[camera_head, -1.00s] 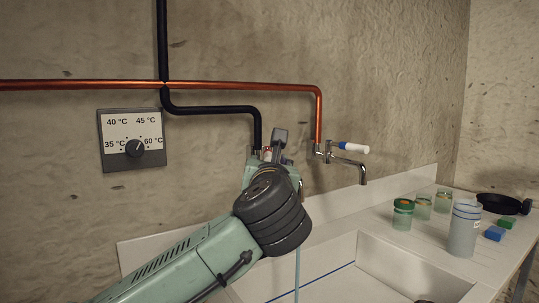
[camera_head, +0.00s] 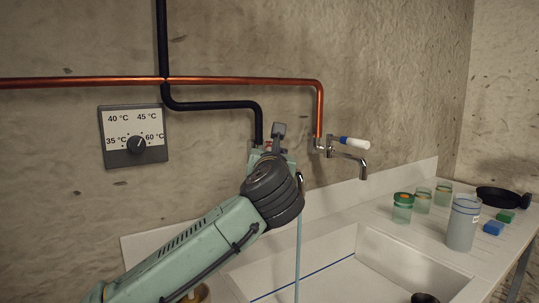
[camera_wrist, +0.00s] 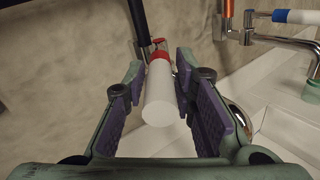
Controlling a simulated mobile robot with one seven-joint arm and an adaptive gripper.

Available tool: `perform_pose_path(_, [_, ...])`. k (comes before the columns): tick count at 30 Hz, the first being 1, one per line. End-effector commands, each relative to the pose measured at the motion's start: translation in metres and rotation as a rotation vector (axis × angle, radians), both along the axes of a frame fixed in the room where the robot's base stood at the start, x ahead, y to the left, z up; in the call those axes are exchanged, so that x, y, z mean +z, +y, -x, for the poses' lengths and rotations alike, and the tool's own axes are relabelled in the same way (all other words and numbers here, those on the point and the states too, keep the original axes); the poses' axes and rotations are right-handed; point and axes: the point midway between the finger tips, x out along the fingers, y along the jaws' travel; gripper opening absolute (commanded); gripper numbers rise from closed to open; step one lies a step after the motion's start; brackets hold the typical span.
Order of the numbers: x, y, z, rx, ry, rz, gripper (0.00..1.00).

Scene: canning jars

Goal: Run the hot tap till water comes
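The tap under the black pipe has a white lever with a red band (camera_wrist: 160,98). In the wrist view the lever lies between the two fingers of my gripper (camera_wrist: 160,63), with a gap on each side. My gripper is open around it. In the head view my gripper (camera_head: 278,146) is at this tap and hides most of it. The tap's chrome spout (camera_head: 300,181) shows just right of my gripper. A thin pale blue stream (camera_head: 298,250) that looks like water falls below the spout into the sink (camera_head: 340,282).
A second tap with a blue-banded white lever (camera_head: 353,142) hangs to the right on a copper pipe. Jars (camera_head: 403,207), a grey cylinder (camera_head: 463,225) and a black pan (camera_head: 498,197) stand on the right counter.

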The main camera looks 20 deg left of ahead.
Motion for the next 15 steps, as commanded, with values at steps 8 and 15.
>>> perform_pose_path(8, [0.0001, -0.0001, 0.0002, 0.0, 0.0, 0.0, 0.04])
perform_pose_path(15, [0.0002, -0.0002, 0.0001, 0.0, 0.0, 0.0, 0.0])
